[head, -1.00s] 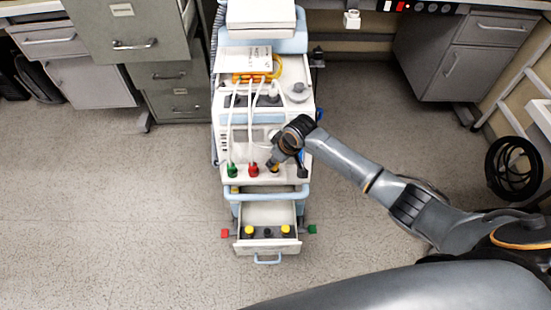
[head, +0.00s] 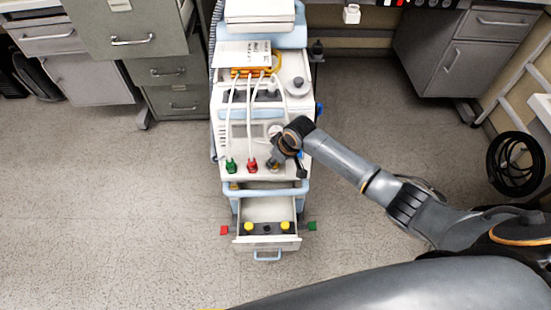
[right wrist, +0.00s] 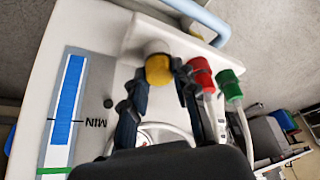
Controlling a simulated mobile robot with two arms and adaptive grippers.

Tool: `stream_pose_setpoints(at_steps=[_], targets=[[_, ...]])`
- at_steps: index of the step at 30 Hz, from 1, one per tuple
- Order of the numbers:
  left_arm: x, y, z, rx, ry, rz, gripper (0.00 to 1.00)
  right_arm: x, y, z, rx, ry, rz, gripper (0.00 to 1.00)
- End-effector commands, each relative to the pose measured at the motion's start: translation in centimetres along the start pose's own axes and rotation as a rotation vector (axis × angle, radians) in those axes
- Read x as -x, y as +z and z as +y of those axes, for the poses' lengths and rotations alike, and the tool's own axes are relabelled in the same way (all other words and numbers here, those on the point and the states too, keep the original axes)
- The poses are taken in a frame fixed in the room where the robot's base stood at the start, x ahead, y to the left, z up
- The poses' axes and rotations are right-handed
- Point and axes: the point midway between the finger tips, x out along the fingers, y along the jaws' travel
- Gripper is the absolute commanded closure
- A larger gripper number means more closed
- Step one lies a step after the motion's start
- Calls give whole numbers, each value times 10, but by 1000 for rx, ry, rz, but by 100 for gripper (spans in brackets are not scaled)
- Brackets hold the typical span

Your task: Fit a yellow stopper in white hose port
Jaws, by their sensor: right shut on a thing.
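My right gripper (head: 277,162) is at the front edge of the pump cart's top, right of the red plug (head: 252,165) and green plug (head: 231,165). In the right wrist view its fingers (right wrist: 160,82) are around a yellow stopper (right wrist: 158,70), shut on it. A white round port (right wrist: 156,47) lies right against the stopper's far end. I cannot tell how deep the stopper sits. The red plug (right wrist: 201,75) and green plug (right wrist: 229,84) stand beside the gripper there. My left gripper is not in view.
The open drawer (head: 266,244) below holds yellow stoppers (head: 249,228) and (head: 285,227) with a dark piece between them. White hoses (head: 249,120) run from an orange manifold (head: 250,72) down to the plugs. A blue handle bar (head: 265,190) crosses the cart's front.

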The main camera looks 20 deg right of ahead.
Motion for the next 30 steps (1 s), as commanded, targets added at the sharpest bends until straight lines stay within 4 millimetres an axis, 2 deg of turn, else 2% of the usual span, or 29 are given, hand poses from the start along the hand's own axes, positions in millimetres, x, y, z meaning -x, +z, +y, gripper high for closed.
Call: stream_pose_setpoints(at_steps=[1, 4, 11, 17, 30], targets=[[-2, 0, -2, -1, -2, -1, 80, -1, 0, 0, 0, 0, 1, 66], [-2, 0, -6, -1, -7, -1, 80, -1, 0, 0, 0, 0, 0, 45], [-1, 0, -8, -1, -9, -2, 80, -1, 0, 0, 0, 0, 0, 45], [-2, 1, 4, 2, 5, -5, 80, 6, 0, 1, 0, 1, 2, 45], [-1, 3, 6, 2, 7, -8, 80, 66, 0, 1, 0, 0, 1, 45]])
